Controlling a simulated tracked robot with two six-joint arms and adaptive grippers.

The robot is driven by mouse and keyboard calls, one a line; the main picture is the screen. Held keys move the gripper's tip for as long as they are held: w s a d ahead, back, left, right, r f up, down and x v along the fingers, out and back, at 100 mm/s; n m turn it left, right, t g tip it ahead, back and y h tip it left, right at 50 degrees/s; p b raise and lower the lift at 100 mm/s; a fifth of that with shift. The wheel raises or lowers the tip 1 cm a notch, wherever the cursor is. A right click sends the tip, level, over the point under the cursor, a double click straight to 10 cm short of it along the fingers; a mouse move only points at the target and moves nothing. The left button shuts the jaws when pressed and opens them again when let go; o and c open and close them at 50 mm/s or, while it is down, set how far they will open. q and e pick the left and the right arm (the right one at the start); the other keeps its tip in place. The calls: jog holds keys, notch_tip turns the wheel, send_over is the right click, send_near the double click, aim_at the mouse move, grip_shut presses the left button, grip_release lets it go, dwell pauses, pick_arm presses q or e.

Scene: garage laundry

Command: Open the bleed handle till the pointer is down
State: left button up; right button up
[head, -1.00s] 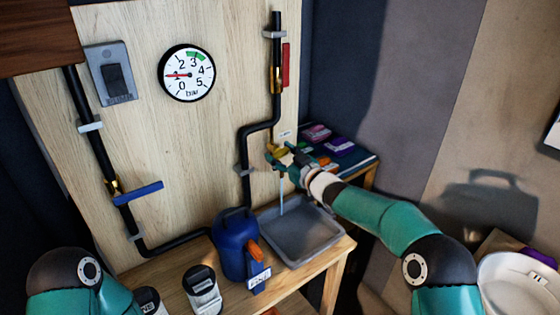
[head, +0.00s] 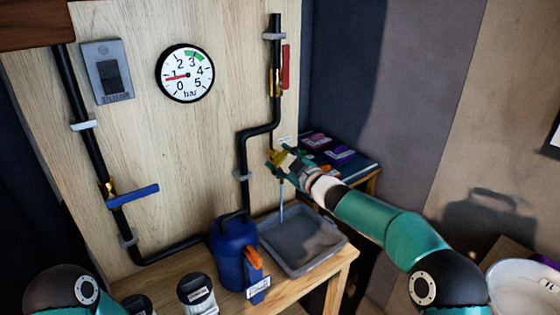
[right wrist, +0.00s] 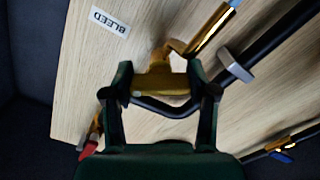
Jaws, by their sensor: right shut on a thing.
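The yellow bleed handle (head: 275,159) sits at the lower valve, right of the black pipe. My right gripper (head: 284,160) is shut on it. The right wrist view shows the brass-yellow handle (right wrist: 162,84) between my two fingers, near the BLEED label (right wrist: 109,22). A thin stream of water (head: 281,203) falls from the valve into the grey tray (head: 268,253). The round gauge (head: 185,73) has its red pointer to the left, tipped slightly down, by the 1 mark. The green band is near 3. My left gripper is outside the view.
A blue jug (head: 232,251) stands left of the tray on the wooden bench (head: 335,268). A blue lever (head: 133,196) on the left pipe and a red lever (head: 286,67) on the upper pipe are apart from my gripper. A side shelf (head: 367,169) with packets is behind my right arm.

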jog(key=shift+a+f, duration=0.1)
jog(key=shift+f, duration=0.2)
jog(key=o, duration=0.8)
jog(key=shift+c, duration=0.2)
jog(key=o, duration=0.4)
jog(key=shift+s+r, duration=0.1)
jog(key=shift+r, duration=0.1)
jog(key=v, duration=1.2)
jog(key=shift+f, duration=0.1)
